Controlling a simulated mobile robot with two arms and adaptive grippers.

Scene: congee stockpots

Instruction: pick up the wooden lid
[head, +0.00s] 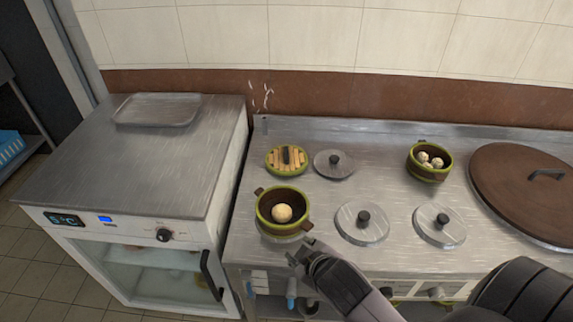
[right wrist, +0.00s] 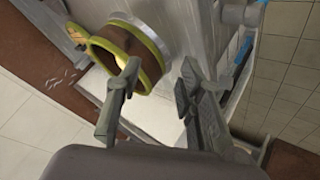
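The round slatted wooden lid (head: 273,160) has a green rim and a dark handle bar. It lies on the steel stove top, behind a green-rimmed brown pot (head: 264,205) holding one pale bun (head: 282,213). My right gripper (head: 300,254) is at the front edge of the stove, in front of that pot and apart from the lid. In the right wrist view my right gripper (right wrist: 160,68) has its fingers spread with nothing between them. The pot (right wrist: 146,66) shows just beyond the fingers; whether they touch it is unclear. My left gripper is not in view.
Steel lids (head: 334,164) (head: 349,235) (head: 425,237) lie around the stove top. A second green-rimmed pot (head: 428,174) holds several pale balls. A large brown round lid (head: 515,205) is at right. A steel-topped fridge (head: 110,165) with a tray (head: 158,110) stands left; its top is mostly clear.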

